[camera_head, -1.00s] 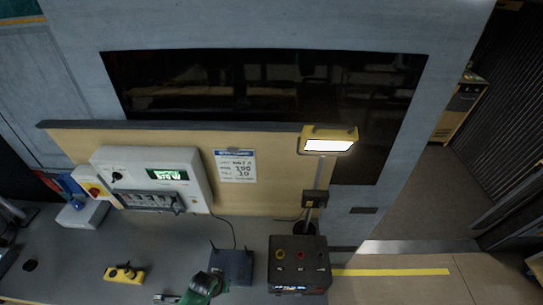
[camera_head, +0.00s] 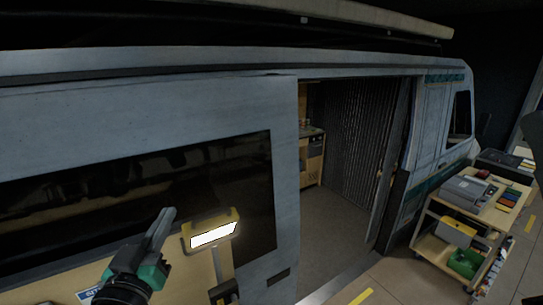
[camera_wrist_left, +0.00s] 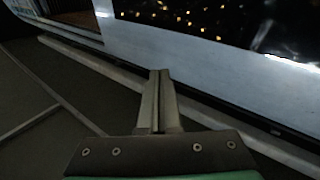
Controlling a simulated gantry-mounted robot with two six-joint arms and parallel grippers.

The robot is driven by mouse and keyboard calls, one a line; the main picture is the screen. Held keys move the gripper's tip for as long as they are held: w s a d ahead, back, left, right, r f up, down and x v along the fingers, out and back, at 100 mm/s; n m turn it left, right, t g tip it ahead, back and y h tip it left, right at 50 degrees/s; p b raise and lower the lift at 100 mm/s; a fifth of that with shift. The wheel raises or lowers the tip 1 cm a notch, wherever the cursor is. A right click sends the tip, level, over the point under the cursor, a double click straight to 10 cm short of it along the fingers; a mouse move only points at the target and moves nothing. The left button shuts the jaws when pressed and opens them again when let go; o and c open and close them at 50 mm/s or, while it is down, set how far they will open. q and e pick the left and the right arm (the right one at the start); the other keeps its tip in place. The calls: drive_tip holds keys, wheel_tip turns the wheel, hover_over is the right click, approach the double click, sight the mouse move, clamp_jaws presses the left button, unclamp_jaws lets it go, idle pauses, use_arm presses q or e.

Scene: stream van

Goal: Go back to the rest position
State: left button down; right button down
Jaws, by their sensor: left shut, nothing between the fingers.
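My left gripper (camera_head: 162,232) is raised at the lower left of the head view, in front of the van's side and just left of the lit yellow work lamp (camera_head: 213,236). Its fingers are together, point upward and hold nothing. In the left wrist view the closed fingers (camera_wrist_left: 158,100) point away from the camera, with van panels and dark floor beyond them. The right gripper is in neither view.
The van (camera_head: 140,110) has a dark window and an open doorway (camera_head: 340,190). A wooden trolley (camera_head: 470,215) with a grey device and boxes stands at the right. Floor between doorway and trolley looks clear.

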use_arm(q)
drive_tip(key=s+d+r+m+t+h, duration=0.2)
drive_tip(key=s+r+t, duration=0.6)
drive_tip(key=s+r, duration=1.1)
wheel_tip(320, 180, up, 3)
drive_tip(key=shift+d+r+m, duration=0.15)
drive_tip(key=shift+m, duration=0.25)
